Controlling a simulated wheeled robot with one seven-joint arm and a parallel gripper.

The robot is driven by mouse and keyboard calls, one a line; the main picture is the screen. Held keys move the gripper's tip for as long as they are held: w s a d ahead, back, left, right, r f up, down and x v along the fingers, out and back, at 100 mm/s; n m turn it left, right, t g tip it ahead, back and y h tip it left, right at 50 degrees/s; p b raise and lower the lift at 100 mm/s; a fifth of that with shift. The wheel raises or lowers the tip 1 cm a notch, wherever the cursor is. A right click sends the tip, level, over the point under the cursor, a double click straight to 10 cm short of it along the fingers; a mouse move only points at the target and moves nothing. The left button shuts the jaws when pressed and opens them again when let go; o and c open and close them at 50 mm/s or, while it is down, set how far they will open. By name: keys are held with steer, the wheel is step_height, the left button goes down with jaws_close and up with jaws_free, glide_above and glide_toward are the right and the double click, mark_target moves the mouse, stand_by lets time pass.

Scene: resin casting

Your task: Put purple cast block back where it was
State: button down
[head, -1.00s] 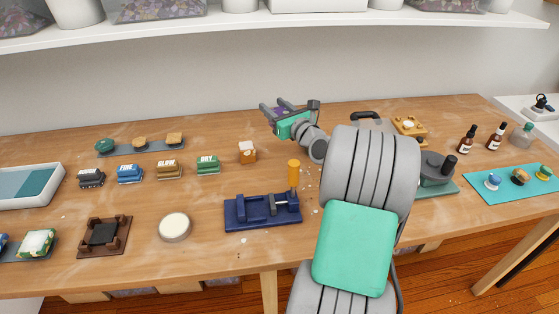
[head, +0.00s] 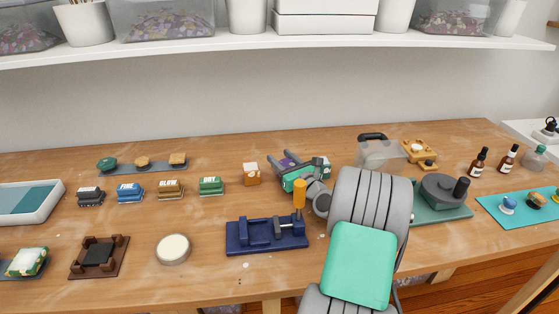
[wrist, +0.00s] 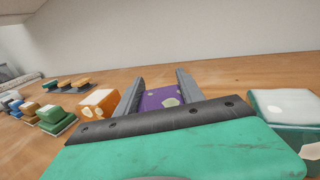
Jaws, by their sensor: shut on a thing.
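The purple cast block (wrist: 160,97), with pale patches, sits between the two fingers of my gripper (wrist: 160,82) in the wrist view. My gripper is shut on it. In the head view my gripper (head: 288,160) is low at the back of the table, and a bit of the purple block (head: 286,162) shows between its fingers. I cannot tell whether the block touches the table. An orange block with a pale top (head: 251,174) stands left of my gripper; it also shows in the wrist view (wrist: 97,104). A green block with a white top (wrist: 287,108) stands close on the right.
Small coloured blocks (head: 170,190) stand in a row at left. A navy vise (head: 268,236) with an orange-handled tool (head: 299,194) is in front of my gripper. A clear case (head: 380,154) stands behind right. A white shelf (head: 280,42) runs above.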

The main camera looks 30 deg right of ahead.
steer(key=c, duration=0.7)
jaws_free()
steer(key=shift+f, duration=0.15)
steer(key=s, duration=1.1)
steer(key=shift+s+a+r+p, duration=0.2)
steer(key=shift+a+p, duration=0.1)
steer(key=shift+p, duration=0.1)
steer(key=shift+s+a, duration=0.1)
steer(key=shift+s, duration=0.2)
steer(key=shift+a, duration=0.1)
